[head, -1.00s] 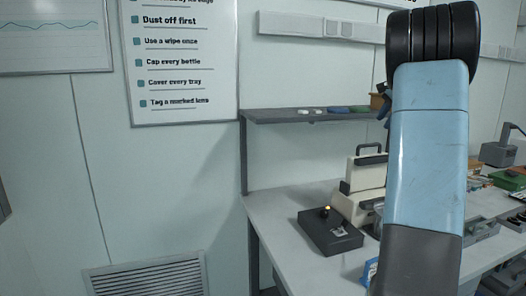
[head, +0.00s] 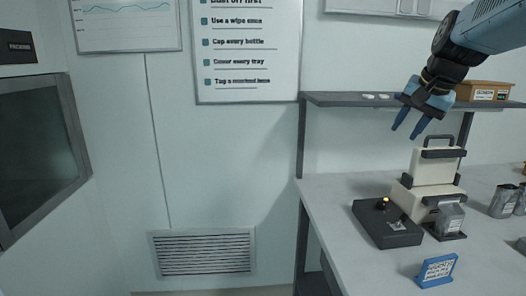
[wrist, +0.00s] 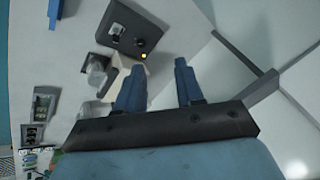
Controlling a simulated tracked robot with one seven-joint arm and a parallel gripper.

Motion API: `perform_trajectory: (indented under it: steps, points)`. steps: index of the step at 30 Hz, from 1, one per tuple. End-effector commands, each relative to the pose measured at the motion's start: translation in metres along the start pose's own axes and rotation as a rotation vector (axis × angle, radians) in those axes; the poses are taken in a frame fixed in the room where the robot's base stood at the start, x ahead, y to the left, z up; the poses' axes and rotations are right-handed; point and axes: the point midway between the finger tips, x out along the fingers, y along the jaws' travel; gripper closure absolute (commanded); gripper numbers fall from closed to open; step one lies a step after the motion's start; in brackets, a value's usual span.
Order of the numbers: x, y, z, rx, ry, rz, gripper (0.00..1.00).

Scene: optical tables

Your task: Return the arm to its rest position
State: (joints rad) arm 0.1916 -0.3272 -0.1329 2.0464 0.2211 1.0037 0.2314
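My gripper (head: 411,124) is in the upper right of the head view, at the end of my blue arm. Its two blue fingers point down and to the left and stand apart. It is in the air in front of the shelf, above the table. In the wrist view my gripper (wrist: 158,84) shows both fingers spread with nothing between them. Below it on the table are a black box with a yellow-lit knob (head: 388,222) and a cream device with a dark handle (head: 434,168).
A blue-framed sign (head: 436,270) stands near the table's front. A clear container (head: 450,218) and metal cans (head: 503,201) stand on the white table (head: 345,187). A grey shelf (head: 340,99) carries a brown box (head: 484,91). The floor left of the table looks clear.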

Motion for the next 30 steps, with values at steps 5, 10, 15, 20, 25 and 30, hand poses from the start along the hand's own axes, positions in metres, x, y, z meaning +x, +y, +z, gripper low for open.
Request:
perform_trajectory:
  steps: [5, 10, 15, 20, 25, 30]
  points:
    - [0.001, 0.000, 0.073, -0.197, 0.005, 0.015, 0.63]
    - [0.007, 0.010, 0.136, -0.386, 0.016, 0.036, 0.63]
    - [0.016, 0.026, 0.185, -0.547, 0.030, 0.058, 0.63]
    - [0.022, 0.036, 0.209, -0.635, 0.041, 0.072, 0.63]
    - [0.025, 0.039, 0.216, -0.662, 0.043, 0.077, 0.63]
    - [0.025, 0.039, 0.216, -0.660, 0.043, 0.077, 0.63]
